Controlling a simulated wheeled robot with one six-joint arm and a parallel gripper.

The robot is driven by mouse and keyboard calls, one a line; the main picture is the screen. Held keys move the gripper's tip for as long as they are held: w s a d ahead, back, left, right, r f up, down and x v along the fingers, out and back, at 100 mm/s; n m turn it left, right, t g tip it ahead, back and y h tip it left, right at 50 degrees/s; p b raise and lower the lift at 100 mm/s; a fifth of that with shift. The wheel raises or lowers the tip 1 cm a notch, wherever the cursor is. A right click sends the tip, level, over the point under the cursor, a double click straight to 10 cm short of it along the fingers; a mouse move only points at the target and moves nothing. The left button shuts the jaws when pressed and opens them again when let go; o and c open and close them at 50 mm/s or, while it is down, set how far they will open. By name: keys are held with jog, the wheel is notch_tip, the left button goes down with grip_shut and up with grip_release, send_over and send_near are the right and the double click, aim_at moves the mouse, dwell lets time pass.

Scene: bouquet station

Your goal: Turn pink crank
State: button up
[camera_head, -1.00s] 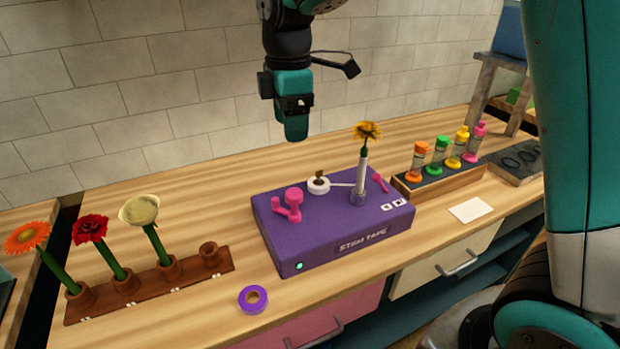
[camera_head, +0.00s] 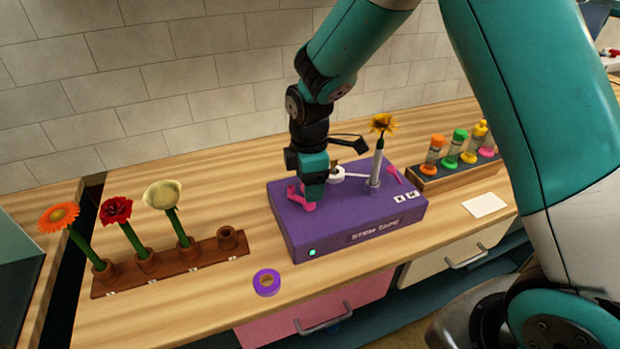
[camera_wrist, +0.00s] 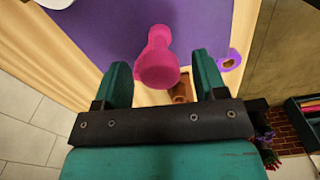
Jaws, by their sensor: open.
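The pink crank (camera_head: 297,197) sits on top of the purple stem tape machine (camera_head: 398,225), near its left end. My gripper (camera_head: 313,193) is lowered over the crank and hides part of it. In the wrist view the crank's pink knob (camera_wrist: 158,66) lies between the two fingers of my gripper (camera_wrist: 160,78). The gripper is open, with a gap showing on both sides of the knob. A yellow flower (camera_head: 382,123) stands upright in a grey holder on the machine. A white tape roll (camera_head: 336,177) sits behind the crank, partly hidden by my gripper.
A brown rack (camera_head: 215,252) with orange, red and cream flowers stands to the left. A purple tape ring (camera_head: 267,282) lies in front of the machine. Bottles with coloured caps stand in a tray (camera_head: 455,178) at the right, beside a white card (camera_head: 485,205).

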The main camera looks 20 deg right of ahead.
jog(key=c, duration=0.9)
jog(key=shift+m, duration=2.2)
jog(key=o, duration=0.9)
jog(key=shift+r, duration=0.1)
notch_tip(320, 180, up, 17)
jog(key=b, duration=0.2)
jog(key=shift+r+b, duration=0.15)
jog(key=shift+b, duration=0.15)
